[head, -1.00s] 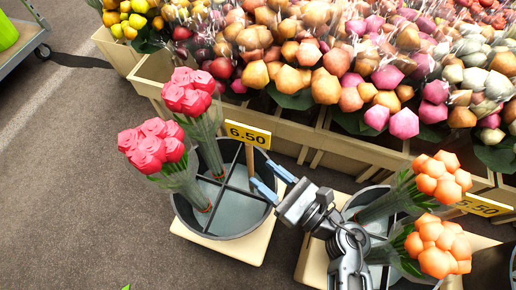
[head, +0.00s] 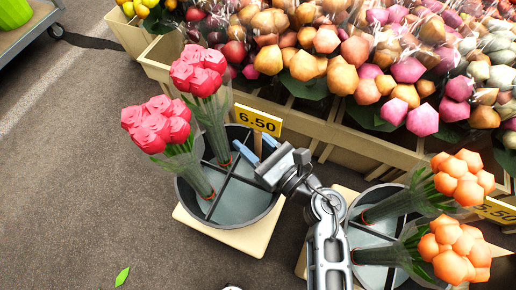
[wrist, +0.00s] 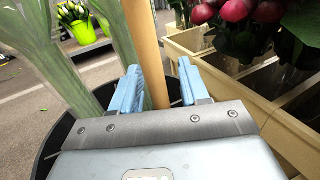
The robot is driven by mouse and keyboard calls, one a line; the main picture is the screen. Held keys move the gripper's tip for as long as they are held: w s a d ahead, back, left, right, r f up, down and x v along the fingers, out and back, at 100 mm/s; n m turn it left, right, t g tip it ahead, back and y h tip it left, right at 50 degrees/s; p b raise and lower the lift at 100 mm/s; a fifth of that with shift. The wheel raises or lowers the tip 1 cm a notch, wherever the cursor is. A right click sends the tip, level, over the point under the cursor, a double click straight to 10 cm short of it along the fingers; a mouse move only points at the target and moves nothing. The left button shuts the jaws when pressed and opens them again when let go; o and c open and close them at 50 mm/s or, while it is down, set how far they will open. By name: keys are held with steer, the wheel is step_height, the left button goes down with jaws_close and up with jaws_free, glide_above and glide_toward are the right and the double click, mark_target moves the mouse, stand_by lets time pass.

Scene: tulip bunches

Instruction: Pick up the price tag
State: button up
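The price tag (head: 259,120) is a yellow sign reading 6.50 on a wooden stick. It stands upright in a round dark bucket (head: 236,235) with dividers. My gripper (head: 252,142) is open, with its blue fingers on either side of the stick, just below the sign. In the wrist view the stick (wrist: 148,50) runs between the open fingers, closer to the left finger, with a clear gap to the right one. The yellow sign is out of the wrist view, and the stick's lower end is hidden behind my gripper.
Two bunches of red tulips (head: 157,125) in clear wrap stand in the bucket's left side. A second bucket (head: 365,245) with orange tulips (head: 455,248) and another price tag (head: 497,211) is to the right. Wooden crates (head: 345,145) of flowers line the back. Floor at left is open.

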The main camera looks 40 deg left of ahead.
jaws_close()
steer(key=shift+r, duration=0.1)
stand_by(0.3)
step_height(320, 180, up, 28)
steer(key=p, duration=1.2)
